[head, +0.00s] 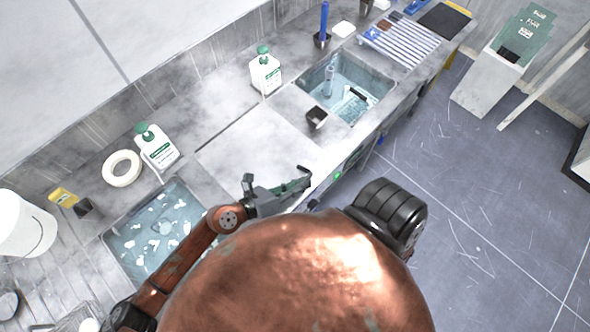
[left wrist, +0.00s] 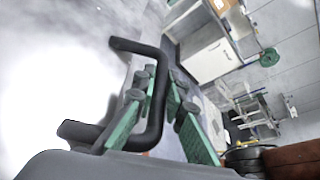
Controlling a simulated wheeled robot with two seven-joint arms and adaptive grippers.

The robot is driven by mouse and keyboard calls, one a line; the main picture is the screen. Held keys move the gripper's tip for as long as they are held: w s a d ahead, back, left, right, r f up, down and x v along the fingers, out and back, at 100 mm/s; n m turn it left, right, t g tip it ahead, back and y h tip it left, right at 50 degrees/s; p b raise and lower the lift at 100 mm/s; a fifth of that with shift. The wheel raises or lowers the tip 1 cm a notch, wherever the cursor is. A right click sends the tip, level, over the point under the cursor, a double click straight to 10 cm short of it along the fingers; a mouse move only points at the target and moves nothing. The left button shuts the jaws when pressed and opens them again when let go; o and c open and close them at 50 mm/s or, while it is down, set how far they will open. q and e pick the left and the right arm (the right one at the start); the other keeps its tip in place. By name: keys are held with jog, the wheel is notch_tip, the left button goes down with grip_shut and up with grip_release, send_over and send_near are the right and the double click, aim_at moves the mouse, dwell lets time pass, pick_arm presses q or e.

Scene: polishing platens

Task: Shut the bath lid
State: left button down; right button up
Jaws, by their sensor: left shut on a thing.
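The bath lid (head: 250,143) is a broad pale panel in the counter between two open basins. It looks flat or nearly flat; I cannot tell whether it is fully down. My left gripper (head: 303,183) is at the lid's front edge. In the left wrist view, its green fingers (left wrist: 160,110) are shut on the lid's dark bent handle (left wrist: 158,75), beside the bright lid surface (left wrist: 45,70). The arm hides part of the lid's near corner. My right gripper is not in view.
A left basin (head: 112,240) holds water and pale pieces; a right basin (head: 384,84) holds water and tools. White bottles (head: 157,150) and (head: 266,76) and a white ring (head: 122,168) stand near the lid. A small dark cup (head: 316,118) sits right of it. Open floor (head: 470,190) lies right.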

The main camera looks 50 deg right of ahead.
pick_arm(q)
jog(key=shift+s+f, duration=0.25)
jog(key=shift+f, duration=0.15)
jog(key=c, duration=2.4)
grip_release()
jog(key=o, duration=0.3)
jog(key=shift+w+d, duration=0.1)
jog(key=shift+o, duration=0.7)
jog(key=shift+w+r, duration=0.1)
jog(key=v, duration=1.2)
jog(key=shift+r, duration=0.1)
